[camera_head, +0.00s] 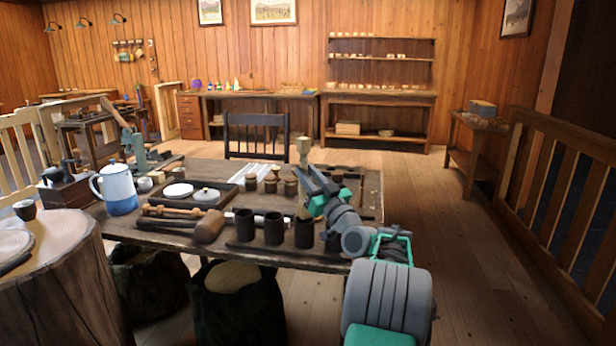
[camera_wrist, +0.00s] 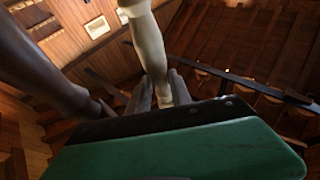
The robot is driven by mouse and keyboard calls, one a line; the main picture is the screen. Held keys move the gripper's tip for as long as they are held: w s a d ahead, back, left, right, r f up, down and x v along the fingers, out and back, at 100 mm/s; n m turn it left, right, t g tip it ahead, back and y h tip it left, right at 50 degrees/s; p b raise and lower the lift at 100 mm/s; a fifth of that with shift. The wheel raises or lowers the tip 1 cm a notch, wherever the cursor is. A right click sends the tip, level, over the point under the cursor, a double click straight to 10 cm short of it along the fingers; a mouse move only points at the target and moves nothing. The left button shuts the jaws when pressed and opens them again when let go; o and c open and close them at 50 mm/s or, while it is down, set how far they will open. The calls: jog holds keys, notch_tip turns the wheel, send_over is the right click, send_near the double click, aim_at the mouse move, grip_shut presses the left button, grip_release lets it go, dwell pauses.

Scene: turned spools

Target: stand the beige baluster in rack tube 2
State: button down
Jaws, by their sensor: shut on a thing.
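The beige baluster (camera_head: 303,147) stands roughly upright in my gripper (camera_head: 306,178), its top showing above the fingers. In the wrist view the baluster (camera_wrist: 151,45) runs between the two fingers of my gripper (camera_wrist: 160,92), which are shut on it. A row of dark rack tubes stands at the table's front edge: a left one (camera_head: 244,225), a middle one (camera_head: 274,229) and a right one (camera_head: 304,233). I see no numbers on them. The baluster appears above or near the right one; my gripper partly hides its lower part, and I cannot tell the height gap.
A wooden mallet (camera_head: 210,227) and turned pieces lie left of the tubes. A blue and white pot (camera_head: 118,190) stands at the table's left. Small spools (camera_head: 270,184) stand behind the tubes. A dark brown tapered shape (camera_wrist: 40,70) is close in the wrist view.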

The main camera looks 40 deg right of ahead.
jog(key=shift+f, duration=0.2)
jog(key=shift+f+b, duration=1.15)
jog(key=shift+b, duration=0.3)
jog(key=shift+f, duration=0.15)
notch_tip(320, 180, down, 3)
jog(key=b, duration=0.4)
jog(key=c, duration=1.1)
grip_release()
jog(key=shift+s, duration=0.1)
